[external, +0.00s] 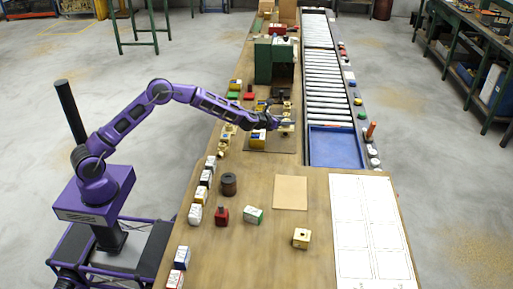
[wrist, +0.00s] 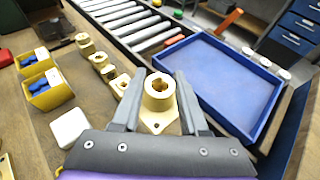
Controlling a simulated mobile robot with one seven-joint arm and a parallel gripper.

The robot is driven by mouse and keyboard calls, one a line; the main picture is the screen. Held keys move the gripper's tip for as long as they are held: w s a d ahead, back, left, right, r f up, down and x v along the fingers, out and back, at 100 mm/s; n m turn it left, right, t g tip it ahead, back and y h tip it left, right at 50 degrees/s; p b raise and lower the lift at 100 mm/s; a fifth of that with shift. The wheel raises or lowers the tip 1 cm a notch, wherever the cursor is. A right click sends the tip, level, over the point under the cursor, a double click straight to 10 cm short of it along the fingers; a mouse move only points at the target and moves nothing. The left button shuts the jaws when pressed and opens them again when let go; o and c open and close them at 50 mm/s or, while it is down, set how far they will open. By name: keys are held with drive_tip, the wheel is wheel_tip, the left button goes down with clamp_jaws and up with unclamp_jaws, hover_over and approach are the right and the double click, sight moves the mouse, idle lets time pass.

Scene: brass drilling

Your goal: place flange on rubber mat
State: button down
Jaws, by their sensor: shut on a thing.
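A brass flange (wrist: 158,97) with a round collar and a flat base with holes sits between the two fingers of my gripper (wrist: 160,104) in the wrist view. The fingers are shut on it from both sides. In the external view my gripper (external: 281,122) is over the table, left of the blue tray, and the held flange is too small to make out clearly. A plain tan square (external: 291,193) lies flat and bare nearer the camera. A dark flat sheet (external: 283,146) lies beneath the area of my gripper. I cannot tell which is the rubber mat.
Several brass parts (wrist: 101,61) stand in a row behind the held flange. Yellow bins with blue contents (wrist: 45,88) and a white block (wrist: 69,128) are to the left. The blue tray (external: 337,147) and roller conveyor (external: 323,75) run along the right. A brass block (external: 301,238) sits near the white sheet (external: 372,230).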

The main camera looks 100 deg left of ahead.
wheel_tip(320, 180, down, 10)
drive_tip(key=shift+f+b, duration=0.15)
drive_tip(key=shift+b, duration=0.55)
drive_tip(key=shift+f, duration=0.2)
drive_tip(key=shift+c, duration=2.2)
unclamp_jaws()
drive_tip(key=shift+r, duration=0.1)
drive_tip(key=shift+d+r, duration=0.1)
drive_tip(key=v, duration=1.2)
